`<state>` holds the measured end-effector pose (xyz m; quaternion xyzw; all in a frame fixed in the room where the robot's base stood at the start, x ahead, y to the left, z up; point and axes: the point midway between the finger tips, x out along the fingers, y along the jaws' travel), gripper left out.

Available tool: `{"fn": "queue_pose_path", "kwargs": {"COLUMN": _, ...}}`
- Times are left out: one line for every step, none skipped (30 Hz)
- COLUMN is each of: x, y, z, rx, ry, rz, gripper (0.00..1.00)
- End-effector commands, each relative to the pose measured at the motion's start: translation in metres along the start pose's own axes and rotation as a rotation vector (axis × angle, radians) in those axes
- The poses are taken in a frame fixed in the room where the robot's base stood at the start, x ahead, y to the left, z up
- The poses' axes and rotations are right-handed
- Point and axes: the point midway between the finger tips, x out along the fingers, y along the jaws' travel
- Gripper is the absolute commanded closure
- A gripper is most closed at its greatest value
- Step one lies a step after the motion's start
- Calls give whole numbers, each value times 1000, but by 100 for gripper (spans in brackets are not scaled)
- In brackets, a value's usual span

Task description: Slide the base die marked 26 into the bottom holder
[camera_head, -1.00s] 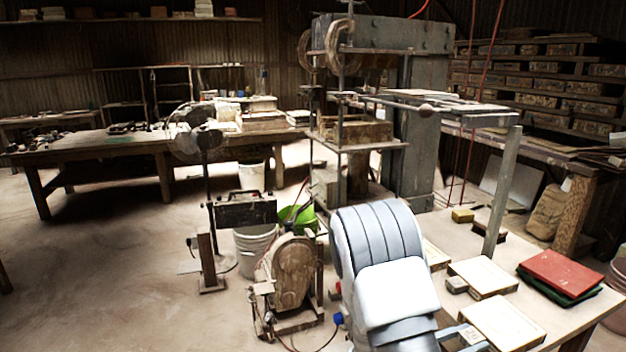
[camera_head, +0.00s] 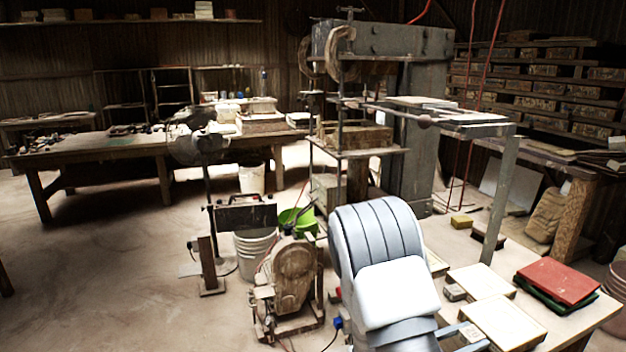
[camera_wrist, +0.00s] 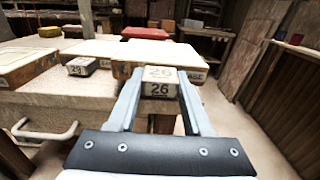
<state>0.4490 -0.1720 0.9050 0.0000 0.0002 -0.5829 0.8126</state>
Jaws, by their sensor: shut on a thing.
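My gripper (camera_wrist: 160,98) is shut on a small block marked 26 (camera_wrist: 159,86), with the number on its top and front faces. The block sits between the fingertips, in front of the table's edge in the wrist view. A second small block marked 26 (camera_wrist: 82,66) stands on the table to the left, beside a board. In the head view a small grey block (camera_head: 455,293) shows near the boards. The gripper's fingers (camera_head: 462,336) show only partly there, behind my arm, and the held block cannot be made out. The press (camera_head: 360,139) stands beyond; its bottom holder cannot be told apart.
Pale boards (camera_head: 503,322) lie on the table (camera_head: 562,325) close to my gripper. A red book (camera_head: 560,278) lies on a green one at the right. A yellow block (camera_head: 461,221) lies farther back. A long press lever (camera_head: 395,112) ends in a ball.

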Motion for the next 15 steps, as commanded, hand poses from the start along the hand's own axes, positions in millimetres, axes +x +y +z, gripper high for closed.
{"fn": "queue_pose_path", "kwargs": {"x": 0, "y": 0, "z": 5, "rx": 1, "ry": -4, "rz": -1, "gripper": 100}}
{"fn": "queue_pose_path", "kwargs": {"x": 0, "y": 0, "z": 6, "rx": 2, "ry": -4, "rz": -1, "gripper": 100}}
{"fn": "queue_pose_path", "kwargs": {"x": 0, "y": 0, "z": 8, "rx": 2, "ry": -4, "rz": -1, "gripper": 100}}
{"fn": "queue_pose_path", "kwargs": {"x": 0, "y": 0, "z": 9, "rx": 2, "ry": -4, "rz": -1, "gripper": 100}}
{"fn": "queue_pose_path", "kwargs": {"x": 0, "y": 0, "z": 10, "rx": 2, "ry": -4, "rz": -1, "gripper": 100}}
{"fn": "queue_pose_path", "kwargs": {"x": 0, "y": 0, "z": 12, "rx": 2, "ry": -4, "rz": -1, "gripper": 100}}
{"fn": "queue_pose_path", "kwargs": {"x": 0, "y": 0, "z": 13, "rx": 2, "ry": -5, "rz": -1, "gripper": 100}}
{"fn": "queue_pose_path", "kwargs": {"x": 0, "y": 0, "z": 14, "rx": 2, "ry": -5, "rz": -1, "gripper": 100}}
{"fn": "queue_pose_path", "kwargs": {"x": 0, "y": 0, "z": 16, "rx": 2, "ry": -5, "rz": -1, "gripper": 100}}
{"fn": "queue_pose_path", "kwargs": {"x": 0, "y": 0, "z": 17, "rx": 2, "ry": -5, "rz": -1, "gripper": 100}}
{"fn": "queue_pose_path", "kwargs": {"x": 0, "y": 0, "z": 18, "rx": 2, "ry": -5, "rz": -1, "gripper": 100}}
{"fn": "queue_pose_path", "kwargs": {"x": 0, "y": 0, "z": 19, "rx": 2, "ry": -5, "rz": -1, "gripper": 100}}
{"fn": "queue_pose_path", "kwargs": {"x": 0, "y": 0, "z": 20, "rx": 2, "ry": -5, "rz": -1, "gripper": 100}}
{"fn": "queue_pose_path", "kwargs": {"x": 0, "y": 0, "z": 21, "rx": 2, "ry": -5, "rz": -1, "gripper": 100}}
{"fn": "queue_pose_path", "kwargs": {"x": 0, "y": 0, "z": 22, "rx": 2, "ry": -5, "rz": -1, "gripper": 100}}
